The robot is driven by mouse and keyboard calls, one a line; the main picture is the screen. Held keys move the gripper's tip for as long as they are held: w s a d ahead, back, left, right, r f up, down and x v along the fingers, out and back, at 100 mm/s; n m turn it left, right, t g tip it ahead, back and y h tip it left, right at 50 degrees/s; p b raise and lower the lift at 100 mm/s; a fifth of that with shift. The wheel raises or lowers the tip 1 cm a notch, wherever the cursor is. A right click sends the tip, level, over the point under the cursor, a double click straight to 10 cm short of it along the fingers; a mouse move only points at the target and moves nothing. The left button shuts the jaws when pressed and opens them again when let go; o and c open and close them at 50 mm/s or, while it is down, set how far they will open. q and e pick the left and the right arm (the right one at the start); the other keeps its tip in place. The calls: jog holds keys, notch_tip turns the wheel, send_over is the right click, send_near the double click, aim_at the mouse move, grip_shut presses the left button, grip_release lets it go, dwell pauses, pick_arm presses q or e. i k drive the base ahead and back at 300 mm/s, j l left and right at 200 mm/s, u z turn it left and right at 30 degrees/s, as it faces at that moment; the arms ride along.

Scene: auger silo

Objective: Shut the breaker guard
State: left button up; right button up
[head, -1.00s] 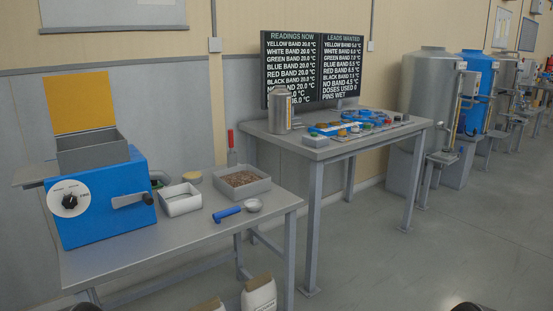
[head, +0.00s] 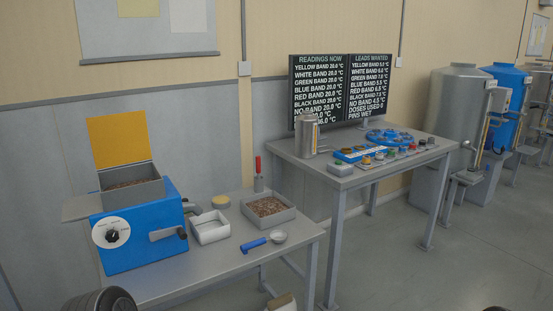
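The blue breaker (head: 150,237) stands on the left end of the near bench. The yellow guard (head: 119,139) is open and stands upright behind the grey hopper (head: 131,194). Brown grain shows inside the hopper.
On the near bench (head: 225,266) right of the breaker are a white tray (head: 209,235), a grey tray of brown grain (head: 267,206), a blue tube (head: 253,245), a small bowl (head: 278,238) and a red-handled tool (head: 258,167). A taller table (head: 340,182) with screens stands further right.

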aim_at(119, 139)
jog(key=i+j+z, duration=0.15)
jog(key=j+z, duration=0.2)
jog(key=j, duration=1.5)
jog(key=k+j+z, duration=0.1)
jog(key=j+z, duration=0.3)
jog(key=j, duration=1.4)
